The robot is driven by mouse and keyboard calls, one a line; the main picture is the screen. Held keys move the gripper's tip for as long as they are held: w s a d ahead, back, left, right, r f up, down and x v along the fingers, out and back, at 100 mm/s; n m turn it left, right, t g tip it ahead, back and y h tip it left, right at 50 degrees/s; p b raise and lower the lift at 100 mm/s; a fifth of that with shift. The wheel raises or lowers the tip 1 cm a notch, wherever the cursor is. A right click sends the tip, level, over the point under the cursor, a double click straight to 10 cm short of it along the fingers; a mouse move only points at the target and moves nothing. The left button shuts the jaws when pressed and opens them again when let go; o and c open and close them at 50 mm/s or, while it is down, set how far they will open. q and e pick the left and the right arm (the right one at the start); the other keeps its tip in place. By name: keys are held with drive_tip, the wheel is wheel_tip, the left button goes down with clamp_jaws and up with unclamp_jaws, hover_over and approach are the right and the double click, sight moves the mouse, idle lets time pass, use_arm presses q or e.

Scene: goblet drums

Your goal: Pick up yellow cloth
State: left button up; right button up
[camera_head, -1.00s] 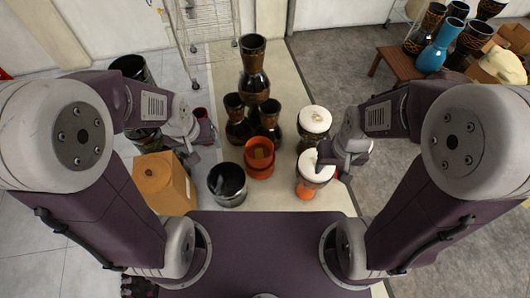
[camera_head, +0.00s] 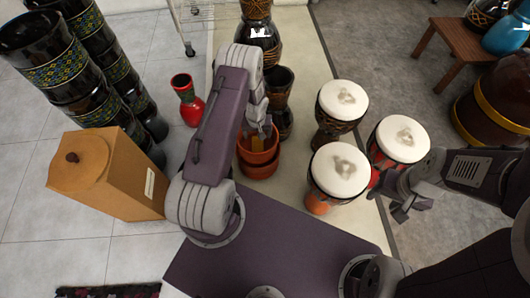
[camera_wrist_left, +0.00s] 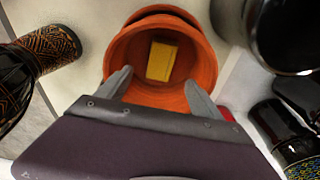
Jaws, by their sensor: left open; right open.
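The yellow cloth (camera_wrist_left: 161,60) lies as a small folded block inside an orange pot (camera_wrist_left: 118,57) in the left wrist view. In the head view the same stacked orange pots (camera_head: 259,171) stand below my left arm, which hides most of the pot's inside. My left gripper (camera_wrist_left: 158,82) is open and empty, its two fingers pointing over the near rim of the pot, on the near side of the cloth. In the head view my left gripper (camera_head: 258,125) is partly hidden by its arm. My right gripper (camera_head: 398,208) is open, beside the drums at the right.
Three white-topped drums (camera_head: 340,168) stand right of the pots. A dark goblet drum (camera_head: 279,88) stands just behind them. A red vase (camera_head: 187,104), a brown wooden box (camera_head: 112,170) and tall patterned dark drums (camera_head: 50,62) are at the left. A wooden table (camera_head: 462,38) is back right.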

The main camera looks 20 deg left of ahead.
sight(258, 144)
use_arm(q)
drive_tip(key=shift+a+f, duration=0.1)
drive_tip(key=shift+f, duration=0.3)
use_arm(e)
drive_tip(key=shift+f, duration=0.4)
use_arm(q)
drive_tip(key=f+b, duration=0.1)
drive_tip(key=f, duration=0.1)
drive_tip(key=f+b, duration=0.1)
drive_tip(key=f, duration=0.1)
drive_tip(key=shift+w+a, duration=0.15)
drive_tip(key=shift+w, duration=0.05)
drive_tip(key=f+b, duration=0.4)
drive_tip(key=f, duration=0.1)
drive_tip(key=shift+w+a, duration=0.1)
drive_tip(key=shift+w, duration=0.25)
use_arm(e)
wheel_tip(258, 144, down, 7)
use_arm(q)
drive_tip(key=shift+r, duration=0.1)
drive_tip(key=shift+c, duration=0.5)
drive_tip(key=c, duration=1.3)
wheel_tip(258, 144, up, 10)
drive_tip(key=p, duration=0.6)
use_arm(e)
wheel_tip(258, 144, up, 7)
